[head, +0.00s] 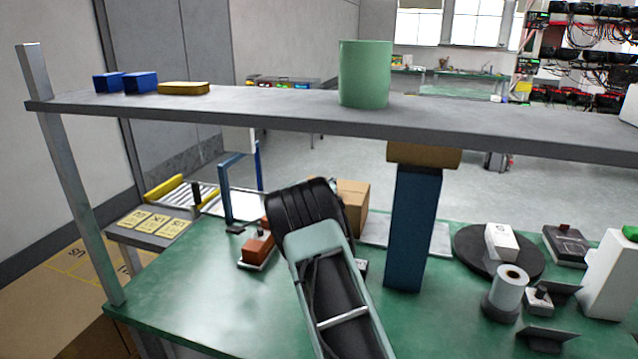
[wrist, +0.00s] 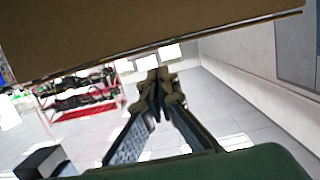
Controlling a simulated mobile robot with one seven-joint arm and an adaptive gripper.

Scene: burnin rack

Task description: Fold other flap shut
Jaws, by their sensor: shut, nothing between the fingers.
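In the head view a cardboard box (head: 354,203) stands on the green bench, partly hidden behind my arm. Its flaps cannot be made out there. In the wrist view a large brown panel (wrist: 130,35), apparently cardboard, fills the top of the picture, with a straight, slightly tilted lower edge. My gripper (wrist: 158,82) shows in the wrist view, its fingers together and empty, just below that edge; whether it touches the panel I cannot tell. In the head view my arm hides the gripper.
A grey shelf (head: 270,116) with a green cylinder (head: 365,75) spans above the bench (head: 185,290). A blue post (head: 413,230) with a brown block on top stands right of my arm. A turntable (head: 470,250) and small devices crowd the right. The bench's front left is clear.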

